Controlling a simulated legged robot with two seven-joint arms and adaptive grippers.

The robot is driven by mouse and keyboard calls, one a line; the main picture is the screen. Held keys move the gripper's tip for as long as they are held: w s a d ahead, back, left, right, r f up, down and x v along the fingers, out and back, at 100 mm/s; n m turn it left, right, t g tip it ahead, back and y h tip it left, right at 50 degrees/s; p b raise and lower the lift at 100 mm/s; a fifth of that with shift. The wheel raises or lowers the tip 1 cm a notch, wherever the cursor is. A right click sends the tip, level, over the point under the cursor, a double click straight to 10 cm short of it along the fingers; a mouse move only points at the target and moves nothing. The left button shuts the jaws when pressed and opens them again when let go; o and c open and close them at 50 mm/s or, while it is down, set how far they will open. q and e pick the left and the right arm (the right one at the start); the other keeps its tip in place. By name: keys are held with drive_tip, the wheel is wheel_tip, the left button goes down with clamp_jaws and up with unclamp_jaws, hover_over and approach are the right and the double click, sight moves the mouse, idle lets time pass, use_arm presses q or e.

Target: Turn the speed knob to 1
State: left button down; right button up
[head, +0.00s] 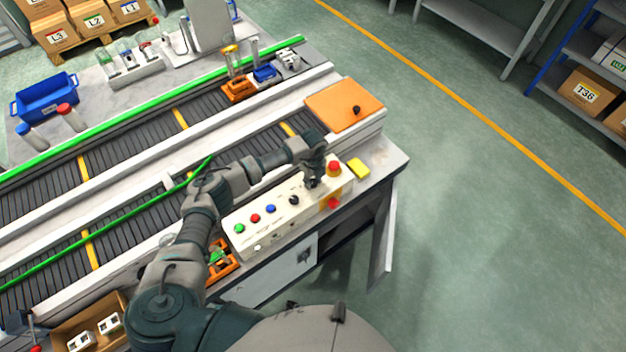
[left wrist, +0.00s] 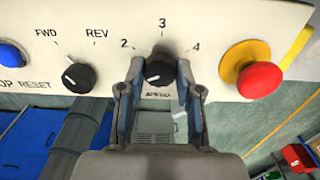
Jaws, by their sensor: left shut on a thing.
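The white control panel (head: 262,228) stands at the near edge of the conveyor bench. The speed knob (left wrist: 158,68) is black and round, with the numbers 2, 3 and 4 around its upper side in the left wrist view. The lower part of the scale is hidden. My left gripper (head: 313,181) is over the right part of the panel, and its fingers (left wrist: 159,76) are shut on the speed knob from left and right. A pale mark shows on the knob's lower left, but I cannot read its setting exactly. My right gripper is not in view.
The red emergency button (left wrist: 259,80) on its yellow base is close right of the speed knob. The black FWD/REV knob (left wrist: 80,77) is to its left. Green (head: 239,229), red (head: 255,218) and blue (head: 270,209) buttons are farther left.

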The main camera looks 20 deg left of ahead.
sight(313, 181)
use_arm(q)
drive_tip(key=c, duration=0.8)
unclamp_jaws()
drive_tip(key=shift+w, duration=0.15)
drive_tip(key=shift+o, duration=0.2)
wheel_tip(313, 181, up, 12)
drive_tip(key=shift+f, duration=0.1)
